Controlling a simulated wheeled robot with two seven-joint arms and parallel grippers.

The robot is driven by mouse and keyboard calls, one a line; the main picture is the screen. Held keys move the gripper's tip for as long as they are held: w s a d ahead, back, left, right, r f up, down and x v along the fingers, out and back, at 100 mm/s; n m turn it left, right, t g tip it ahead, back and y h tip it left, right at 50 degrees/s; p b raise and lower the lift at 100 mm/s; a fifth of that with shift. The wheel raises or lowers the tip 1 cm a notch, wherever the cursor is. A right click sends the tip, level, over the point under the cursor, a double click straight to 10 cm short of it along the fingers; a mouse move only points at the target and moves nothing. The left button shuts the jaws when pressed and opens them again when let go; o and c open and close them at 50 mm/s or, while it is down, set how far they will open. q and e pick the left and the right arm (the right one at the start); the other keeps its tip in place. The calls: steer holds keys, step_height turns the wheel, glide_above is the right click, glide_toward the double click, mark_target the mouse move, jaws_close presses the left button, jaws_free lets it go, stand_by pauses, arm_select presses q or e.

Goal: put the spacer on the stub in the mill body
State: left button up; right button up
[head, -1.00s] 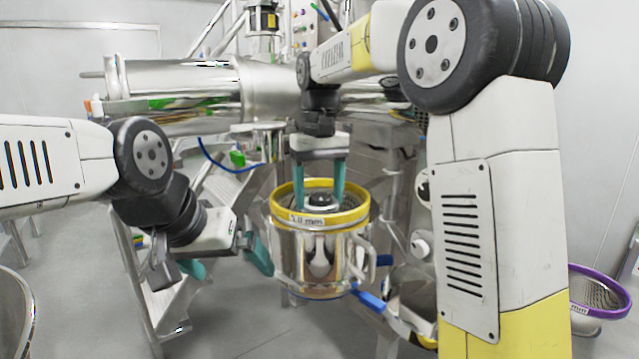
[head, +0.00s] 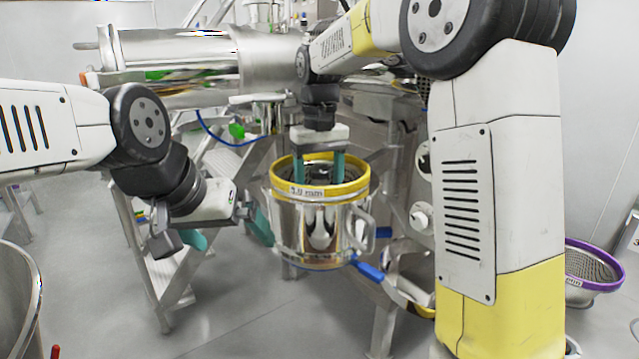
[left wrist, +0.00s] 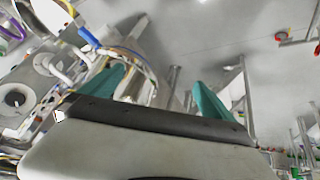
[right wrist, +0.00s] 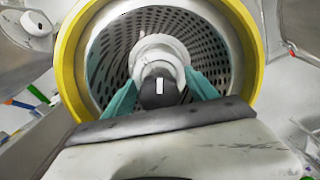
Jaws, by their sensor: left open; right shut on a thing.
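The mill body (head: 318,230) is a shiny metal vessel with a yellow rim, a side handle and a perforated basket inside. My right gripper (head: 318,177) reaches down into it from above. My left gripper (head: 226,234) is open and empty, beside the body's left side.
Blue handles (head: 369,271) stick out at the body's lower right. A metal step frame (head: 165,265) stands behind the left gripper. A purple-rimmed sieve (head: 592,264) is at far right. A large steel vessel (head: 20,300) stands at the lower left edge. Floor is clear in front.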

steer(key=o, duration=1.5)
steer(key=shift+r, duration=0.15)
step_height(320, 180, up, 7)
steer(key=shift+r, duration=0.3)
